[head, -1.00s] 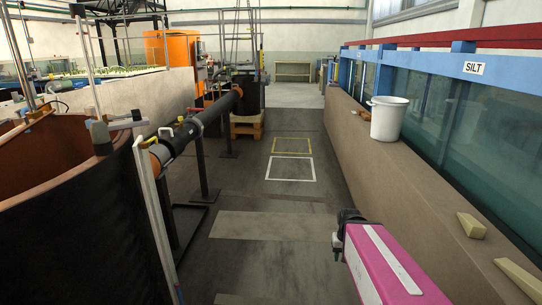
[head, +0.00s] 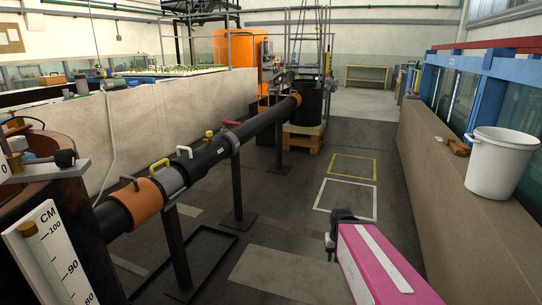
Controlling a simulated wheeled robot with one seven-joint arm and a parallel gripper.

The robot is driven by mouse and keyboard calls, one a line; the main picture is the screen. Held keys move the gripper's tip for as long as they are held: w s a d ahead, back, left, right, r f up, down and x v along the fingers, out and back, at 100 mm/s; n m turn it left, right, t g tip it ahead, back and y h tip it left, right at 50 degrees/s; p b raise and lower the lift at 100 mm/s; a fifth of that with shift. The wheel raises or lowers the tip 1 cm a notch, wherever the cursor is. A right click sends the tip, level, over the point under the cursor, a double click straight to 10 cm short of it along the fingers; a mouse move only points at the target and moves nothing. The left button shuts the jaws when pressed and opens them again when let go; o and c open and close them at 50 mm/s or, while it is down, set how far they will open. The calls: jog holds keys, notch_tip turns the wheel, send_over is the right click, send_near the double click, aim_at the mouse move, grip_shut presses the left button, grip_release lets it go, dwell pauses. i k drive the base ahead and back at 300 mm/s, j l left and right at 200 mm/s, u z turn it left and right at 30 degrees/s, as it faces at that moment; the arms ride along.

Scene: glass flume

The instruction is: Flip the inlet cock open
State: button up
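A long black pipe (head: 262,122) runs from the tank at lower left away to a black drum at the back. I cannot tell which of these, if any, is the inlet cock. My gripper (head: 331,246) is the dark end of my pink arm, low over the floor, well right of the pipe and touching nothing. Its fingers are too small to read.
A black tray (head: 200,255) and pipe stands are on the floor under the pipe. A scale board (head: 52,255) stands at lower left. A white bucket (head: 497,165) sits on the right ledge (head: 440,170). The aisle floor with yellow and white outlines is clear.

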aim_at(224, 123)
jog(key=i+j+u, duration=0.1)
jog(key=i+u, duration=0.35)
jog(key=i, duration=0.2)
jog(key=i+l+u, duration=0.2)
jog(key=i+u, duration=0.3)
jog(key=i, duration=0.15)
